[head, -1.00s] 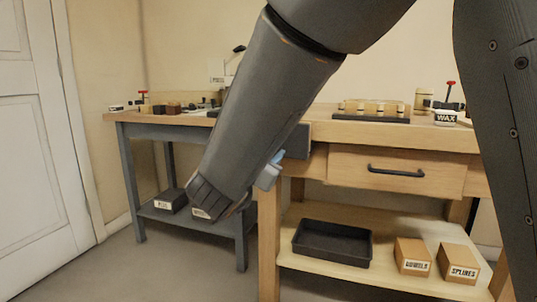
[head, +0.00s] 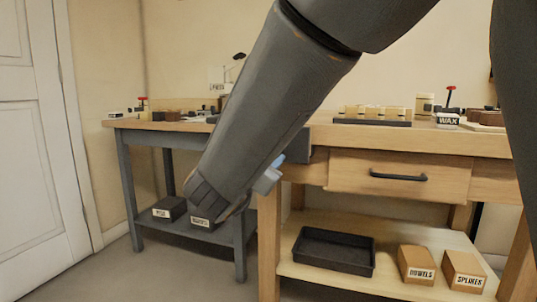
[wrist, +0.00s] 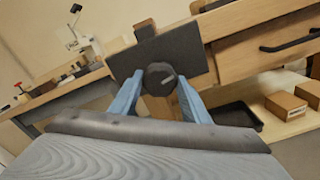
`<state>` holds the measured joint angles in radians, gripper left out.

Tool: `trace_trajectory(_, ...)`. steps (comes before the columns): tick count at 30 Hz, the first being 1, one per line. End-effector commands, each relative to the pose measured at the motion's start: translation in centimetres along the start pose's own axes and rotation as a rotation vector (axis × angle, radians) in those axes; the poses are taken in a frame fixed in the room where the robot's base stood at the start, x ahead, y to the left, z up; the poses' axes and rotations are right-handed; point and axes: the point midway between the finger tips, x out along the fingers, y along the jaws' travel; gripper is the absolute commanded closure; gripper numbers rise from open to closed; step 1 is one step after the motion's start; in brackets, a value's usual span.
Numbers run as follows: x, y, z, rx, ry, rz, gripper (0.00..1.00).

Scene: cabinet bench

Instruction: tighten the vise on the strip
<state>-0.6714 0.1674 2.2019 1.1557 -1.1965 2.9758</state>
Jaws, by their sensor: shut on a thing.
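The vise shows in the wrist view as a dark grey flat jaw (wrist: 195,62) at the edge of the wooden bench, with a round dark screw hub (wrist: 160,77) in front. My gripper (wrist: 161,84) has its blue fingers on both sides of this hub and is shut on it. In the head view the vise jaw (head: 299,146) is partly hidden behind my forearm, and one blue finger of my gripper (head: 268,177) shows below it. A brown wooden piece (wrist: 145,29) rises behind the jaw's top edge; it may be the strip. Its clamped part is hidden.
The wooden bench has a drawer (head: 400,173) right of the vise. Below are a black tray (head: 335,250), a dowels box (head: 416,264) and a splines box (head: 464,270). A grey bench (head: 150,126) stands left. A wax tin (head: 447,120) stands on top.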

Motion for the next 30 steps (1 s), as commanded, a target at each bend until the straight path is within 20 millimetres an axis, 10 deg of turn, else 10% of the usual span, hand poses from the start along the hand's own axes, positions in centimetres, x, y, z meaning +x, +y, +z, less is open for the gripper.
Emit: trace_trajectory(30, 0.10, -0.15, -0.12, 0.130, -0.001, -0.002, 0.78)
